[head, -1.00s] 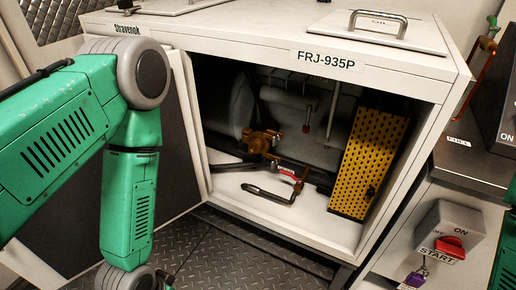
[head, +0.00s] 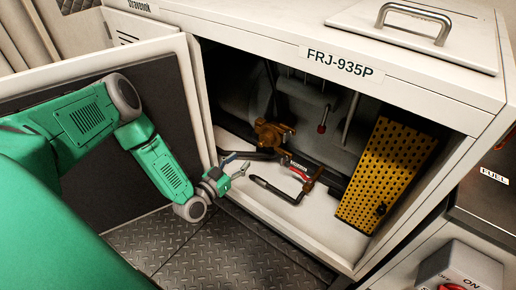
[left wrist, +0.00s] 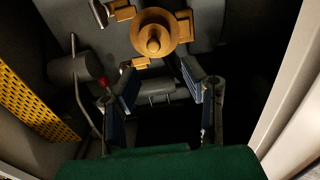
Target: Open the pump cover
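A yellow perforated cover (head: 385,172) stands upright and slightly tilted at the right inside the white cabinet; it also shows at the left edge of the left wrist view (left wrist: 32,98). A dark knob or latch (head: 380,210) sits low on its right side. My left gripper (head: 238,166) is at the cabinet opening, left of the cover and well apart from it. In the left wrist view its two fingers (left wrist: 163,82) are spread, with nothing held between them. My right gripper is not in view.
A brass valve (head: 272,133) and a red-marked pipe with a handle (head: 298,172) lie between my left gripper and the cover. The cabinet door (head: 140,100) stands open at the left. The cabinet's front frame and sill (head: 290,240) bound the opening.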

